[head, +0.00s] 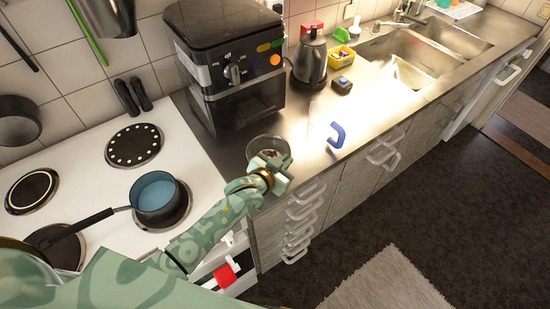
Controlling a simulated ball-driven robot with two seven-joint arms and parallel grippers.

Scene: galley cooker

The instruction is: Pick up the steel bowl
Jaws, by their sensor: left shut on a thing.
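The steel bowl (264,144) is on the counter in front of the black coffee machine, seen in the head view. My left gripper (278,166) is at the bowl's near side and is shut on it. The gripper covers the near part of the bowl. Whether the bowl touches the counter I cannot tell. My right gripper is not in view.
The coffee machine (227,65) stands close behind the bowl. A blue curved object (338,134) lies to the right near the counter edge. A pot (157,194) sits on the stove at left. A kettle (310,60) stands further back.

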